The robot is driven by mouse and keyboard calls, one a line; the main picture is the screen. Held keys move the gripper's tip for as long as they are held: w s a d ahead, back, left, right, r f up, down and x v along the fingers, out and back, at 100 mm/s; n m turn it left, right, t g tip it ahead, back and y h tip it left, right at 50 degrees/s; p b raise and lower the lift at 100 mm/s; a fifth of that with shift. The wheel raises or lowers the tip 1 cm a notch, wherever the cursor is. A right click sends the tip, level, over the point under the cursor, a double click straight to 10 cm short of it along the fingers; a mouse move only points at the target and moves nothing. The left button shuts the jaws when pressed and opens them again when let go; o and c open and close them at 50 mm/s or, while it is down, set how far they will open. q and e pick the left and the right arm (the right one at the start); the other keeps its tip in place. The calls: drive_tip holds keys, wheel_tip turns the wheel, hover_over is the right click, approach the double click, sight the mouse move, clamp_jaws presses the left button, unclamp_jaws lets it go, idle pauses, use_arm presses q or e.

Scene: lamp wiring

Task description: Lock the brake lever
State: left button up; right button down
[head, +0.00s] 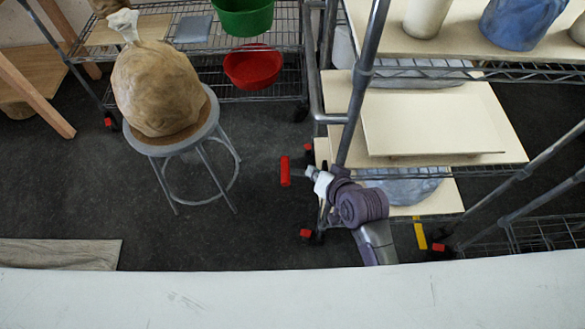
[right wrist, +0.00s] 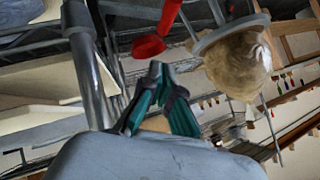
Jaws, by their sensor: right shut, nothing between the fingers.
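A red brake lever (head: 284,171) shows as an upright bar just left of my right gripper (head: 311,173), beside the shelving rack's near post in the head view. In the right wrist view a red lever with a rounded end (right wrist: 149,46) is just beyond the shut fingertips of my right gripper (right wrist: 163,70). A gap shows between the fingertips and the red part in both views. My right gripper is shut and empty. Which way the lever is set cannot be told. My left gripper is not in view.
A wire rack with cream boards (head: 430,120) stands right of the lever. Smaller red caster tabs (head: 306,233) show near the floor. A stool (head: 165,146) bearing a wrapped lump (head: 155,88) stands to the left. Dark floor (head: 220,230) is clear between. A white surface (head: 290,300) fills the front.

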drive_tip(key=b, duration=0.1)
hover_over(288, 165)
drive_tip(key=s+d, duration=0.3)
wheel_tip(288, 165, down, 6)
drive_tip(key=shift+w+a+f+b, duration=0.1)
drive_tip(key=shift+a+f, duration=0.2)
drive_tip(key=shift+f, duration=0.3)
drive_tip(key=shift+s+a+f+b, duration=0.1)
drive_tip(key=shift+a+f, duration=0.2)
drive_tip(key=shift+f, duration=0.25)
drive_tip(key=shift+w+a+f+b, duration=0.1)
drive_tip(key=shift+a+f, duration=0.2)
drive_tip(key=shift+f, duration=0.3)
drive_tip(key=shift+d, duration=0.1)
